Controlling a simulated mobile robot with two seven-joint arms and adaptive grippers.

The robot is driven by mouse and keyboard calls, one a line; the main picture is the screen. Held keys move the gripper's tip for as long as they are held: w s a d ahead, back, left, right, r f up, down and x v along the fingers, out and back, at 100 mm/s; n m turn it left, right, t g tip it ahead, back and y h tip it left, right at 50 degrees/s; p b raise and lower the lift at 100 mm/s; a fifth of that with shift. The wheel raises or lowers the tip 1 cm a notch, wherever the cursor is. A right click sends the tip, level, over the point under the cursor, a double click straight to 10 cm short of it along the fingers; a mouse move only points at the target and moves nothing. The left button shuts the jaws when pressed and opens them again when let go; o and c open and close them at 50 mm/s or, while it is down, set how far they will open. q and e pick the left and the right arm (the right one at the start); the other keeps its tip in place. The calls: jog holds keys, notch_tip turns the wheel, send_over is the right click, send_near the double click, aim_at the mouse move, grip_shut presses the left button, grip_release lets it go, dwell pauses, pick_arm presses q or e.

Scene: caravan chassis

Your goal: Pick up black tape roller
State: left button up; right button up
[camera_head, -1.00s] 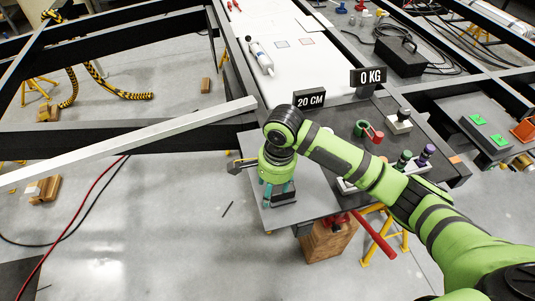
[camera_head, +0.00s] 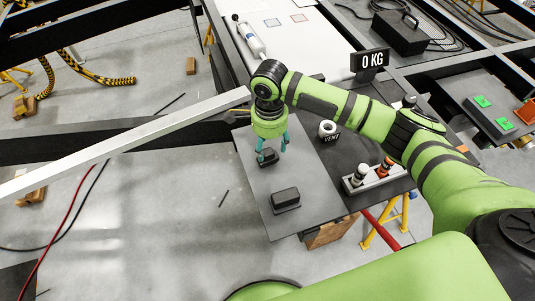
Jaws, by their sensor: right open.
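My right gripper (camera_head: 273,150) points down over the grey table panel with its teal fingers apart. A small black object (camera_head: 268,158) is at its fingertips, partly hidden by them; I cannot tell whether they touch it. A second black, block-like object (camera_head: 285,198) lies on the panel nearer to me, clear of the gripper. I cannot tell for certain which of the two is the black tape roller. My left gripper is not in view.
The grey panel (camera_head: 313,205) is bare around the nearer block. A white roll (camera_head: 327,128) stands to the right, and a white rack (camera_head: 375,180) holds small bottles. A long pale beam (camera_head: 120,142) reaches in from the left, close to my right wrist.

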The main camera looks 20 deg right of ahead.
aim_at(268, 152)
notch_tip(268, 152, down, 3)
jog(key=shift+a+r, duration=0.15)
jog(key=shift+r, duration=0.05)
jog(key=shift+f, duration=0.4)
jog(key=shift+c, duration=0.4)
grip_shut()
jog(key=shift+w+r, duration=0.1)
jog(key=shift+r, duration=0.3)
notch_tip(268, 152, up, 3)
jog(key=shift+w+f, duration=0.1)
jog(key=shift+f, duration=0.1)
pick_arm(q)
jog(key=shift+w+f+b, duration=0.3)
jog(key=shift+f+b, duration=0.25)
jog(key=shift+b, duration=0.05)
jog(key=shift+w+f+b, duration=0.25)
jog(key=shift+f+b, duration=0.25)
jog(key=shift+b, duration=0.1)
pick_arm(e)
jog(key=d+r, duration=0.7)
jog(key=d, duration=0.4)
jog(key=shift+d+r, duration=0.3)
jog(key=shift+d, duration=0.05)
